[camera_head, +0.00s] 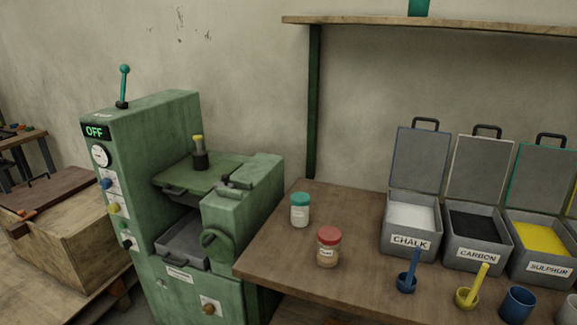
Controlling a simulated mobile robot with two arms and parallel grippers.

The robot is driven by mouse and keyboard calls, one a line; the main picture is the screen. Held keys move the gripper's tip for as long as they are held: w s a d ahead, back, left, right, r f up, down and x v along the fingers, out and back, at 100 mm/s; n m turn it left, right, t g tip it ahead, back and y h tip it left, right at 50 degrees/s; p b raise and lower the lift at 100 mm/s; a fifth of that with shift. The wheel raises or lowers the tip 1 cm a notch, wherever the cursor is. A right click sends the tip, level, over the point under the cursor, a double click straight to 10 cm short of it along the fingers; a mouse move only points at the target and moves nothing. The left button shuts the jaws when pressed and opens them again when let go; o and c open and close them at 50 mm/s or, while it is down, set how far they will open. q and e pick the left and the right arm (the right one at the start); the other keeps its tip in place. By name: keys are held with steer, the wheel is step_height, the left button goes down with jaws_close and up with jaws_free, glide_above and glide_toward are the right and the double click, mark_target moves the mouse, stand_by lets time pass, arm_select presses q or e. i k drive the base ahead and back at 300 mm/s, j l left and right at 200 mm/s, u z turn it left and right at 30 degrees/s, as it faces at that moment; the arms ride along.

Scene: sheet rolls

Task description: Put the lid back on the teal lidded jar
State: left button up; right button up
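The teal lidded jar (299,214) stands upright on the wooden bench, near its left end. It is a small jar with pale contents and a label. The teal lid (300,199) sits on its top; whether it is fully closed is too small to tell. Neither of my grippers is in view.
A red-lidded jar (328,248) stands close in front on the bench (357,210). Open bins of chalk (410,239), carbon (476,251) and sulphur (540,264) are at right, with blue (407,283) and yellow (467,297) scoops before them. A green machine (150,170) adjoins at left.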

mark_target(299, 215)
steer(key=i, duration=1.05)
